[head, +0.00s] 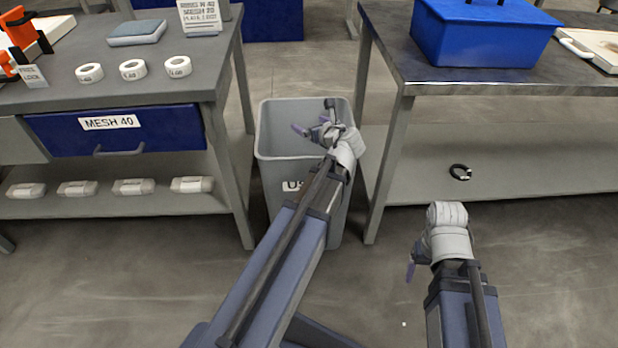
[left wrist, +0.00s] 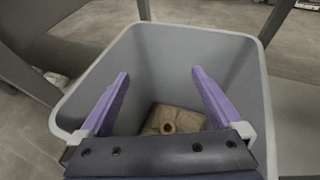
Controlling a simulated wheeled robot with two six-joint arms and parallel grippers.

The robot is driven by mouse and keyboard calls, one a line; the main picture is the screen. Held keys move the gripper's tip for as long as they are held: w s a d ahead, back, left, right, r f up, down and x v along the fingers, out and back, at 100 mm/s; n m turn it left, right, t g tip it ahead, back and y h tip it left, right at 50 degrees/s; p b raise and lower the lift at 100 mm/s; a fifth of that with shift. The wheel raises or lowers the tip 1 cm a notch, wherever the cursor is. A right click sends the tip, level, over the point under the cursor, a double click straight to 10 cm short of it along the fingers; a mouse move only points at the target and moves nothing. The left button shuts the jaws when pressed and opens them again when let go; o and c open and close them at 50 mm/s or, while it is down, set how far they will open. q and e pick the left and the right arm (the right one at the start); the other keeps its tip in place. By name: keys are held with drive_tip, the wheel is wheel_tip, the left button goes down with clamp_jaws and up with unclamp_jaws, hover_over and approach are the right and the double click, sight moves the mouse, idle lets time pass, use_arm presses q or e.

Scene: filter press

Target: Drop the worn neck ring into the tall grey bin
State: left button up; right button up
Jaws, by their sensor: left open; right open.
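The tall grey bin (head: 275,140) stands on the floor between the two benches, with a partly covered white label. My left gripper (head: 314,118) is over its mouth, open and empty. In the left wrist view the grey bin (left wrist: 258,85) opens below the spread purple fingers (left wrist: 160,90). I cannot tell whether that is the worn neck ring. My right gripper (head: 413,262) is open at lower right, its fingers mostly hidden by the wrist.
A dark ring (head: 460,172) with a pale clasp lies on the right bench's lower shelf. The left bench (head: 150,80) holds several white rolls and a blue drawer. A blue box (head: 485,35) stands on the right bench. Bench legs flank the bin.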

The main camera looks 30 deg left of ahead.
use_arm(q)
drive_tip(key=shift+v, duration=1.05)
drive_tip(key=w+a, duration=0.4)
drive_tip(key=a, duration=0.2)
drive_tip(key=shift+w+f, duration=0.1)
drive_tip(key=shift+f, duration=0.05)
